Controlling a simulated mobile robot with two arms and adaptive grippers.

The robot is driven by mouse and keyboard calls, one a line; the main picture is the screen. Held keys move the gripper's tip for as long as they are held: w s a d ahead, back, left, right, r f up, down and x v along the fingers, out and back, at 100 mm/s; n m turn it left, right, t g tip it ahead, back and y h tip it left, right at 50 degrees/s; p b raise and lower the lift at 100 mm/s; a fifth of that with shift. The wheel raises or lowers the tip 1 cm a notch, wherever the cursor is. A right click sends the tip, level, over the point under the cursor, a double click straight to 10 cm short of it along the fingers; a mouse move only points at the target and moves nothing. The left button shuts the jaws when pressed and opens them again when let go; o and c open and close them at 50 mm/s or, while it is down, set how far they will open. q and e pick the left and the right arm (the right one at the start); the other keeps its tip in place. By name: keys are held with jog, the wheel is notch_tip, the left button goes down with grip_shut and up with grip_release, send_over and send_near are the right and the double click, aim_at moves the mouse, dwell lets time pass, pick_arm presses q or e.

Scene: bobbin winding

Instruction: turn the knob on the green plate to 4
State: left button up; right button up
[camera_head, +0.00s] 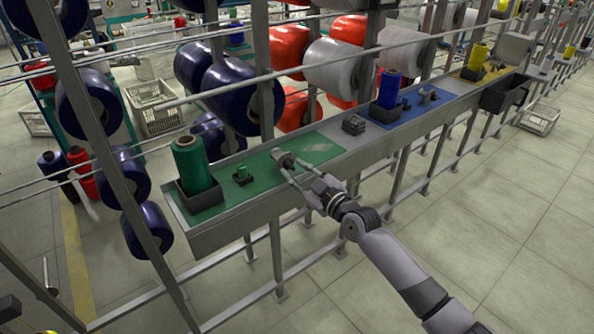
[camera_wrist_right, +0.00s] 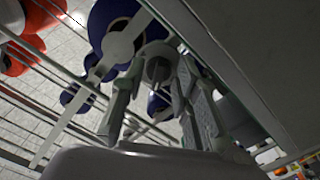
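The green plate (camera_head: 319,148) lies on the grey rail in the head view. A small dark grey knob (camera_head: 284,160) stands on it, right of its middle. My right gripper (camera_head: 289,168) reaches the knob from the front right, its two fingers apart. In the right wrist view a round grey part, apparently the knob (camera_wrist_right: 157,70), shows between the fingertips of the right gripper (camera_wrist_right: 160,82). I cannot tell whether the fingers touch it. The knob's setting and any markings are too small to read. My left gripper is not in view.
A blue plate (camera_head: 408,110) with a blue bobbin (camera_head: 389,88) lies farther right. Thin bars and large blue spools (camera_head: 243,94) stand behind the rail.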

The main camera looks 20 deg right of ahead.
jog(key=shift+c, duration=0.3)
grip_shut()
dwell(0.4)
